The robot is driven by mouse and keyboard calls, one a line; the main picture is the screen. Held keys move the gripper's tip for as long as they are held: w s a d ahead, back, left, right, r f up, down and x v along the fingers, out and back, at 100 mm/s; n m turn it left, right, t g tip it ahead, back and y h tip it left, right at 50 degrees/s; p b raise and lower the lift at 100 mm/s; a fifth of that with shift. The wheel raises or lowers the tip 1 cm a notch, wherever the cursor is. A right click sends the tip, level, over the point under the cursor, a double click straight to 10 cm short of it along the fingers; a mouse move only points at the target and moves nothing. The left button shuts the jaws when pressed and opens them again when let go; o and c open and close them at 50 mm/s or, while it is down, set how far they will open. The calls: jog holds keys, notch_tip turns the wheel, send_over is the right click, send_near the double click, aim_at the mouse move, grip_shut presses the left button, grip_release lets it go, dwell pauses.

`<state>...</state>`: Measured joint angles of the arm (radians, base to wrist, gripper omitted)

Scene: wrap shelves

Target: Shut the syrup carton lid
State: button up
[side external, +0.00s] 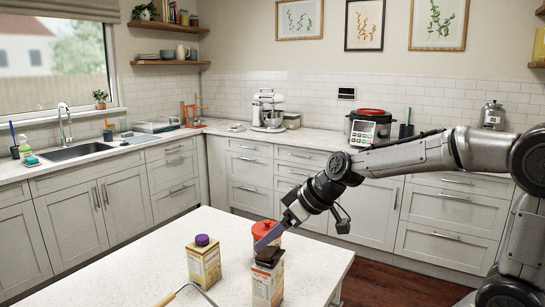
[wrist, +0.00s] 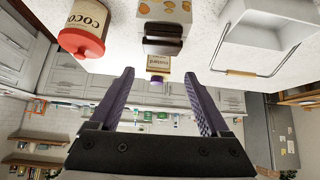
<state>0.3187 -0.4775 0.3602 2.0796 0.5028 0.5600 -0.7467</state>
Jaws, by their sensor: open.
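A carton with a dark brown lid (side external: 267,287), likely the syrup carton, stands upright at the front of the white table. Its brown lid (side external: 270,256) looks raised and tilted; the wrist view shows two brown parts (wrist: 162,46) on the carton top. No label names syrup legibly. My gripper (side external: 263,243) is open and empty, its purple fingers slanting down just above and behind this lid. In the wrist view the gripper (wrist: 159,80) has its fingers wide apart, with the carton ahead between and beyond them. I cannot tell whether a finger touches the lid.
A red-lidded cocoa canister (wrist: 88,25) stands close behind the carton. A second carton with a purple cap (side external: 204,265) stands to the left. The table's left part (side external: 130,270) is clear.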

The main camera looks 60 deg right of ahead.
jog(key=w+g, duration=0.1)
jog(key=g, duration=0.1)
jog(key=w+g, duration=0.1)
jog(key=g, duration=0.1)
jog(key=shift+w+a+r, duration=0.1)
jog(key=shift+w+r, duration=0.3)
notch_tip(320, 180, up, 13)
jog(key=w+g, duration=0.2)
jog(key=g, duration=0.2)
jog(key=s+a+r, duration=0.2)
jog(key=s+r, duration=0.2)
jog(key=s, duration=0.2)
jog(key=shift+t+h, duration=0.4)
jog(key=shift+w, duration=0.1)
jog(key=g, duration=0.1)
send_near(279, 253)
notch_tip(279, 253, down, 8)
jog(key=shift+r, duration=0.2)
dwell(0.3)
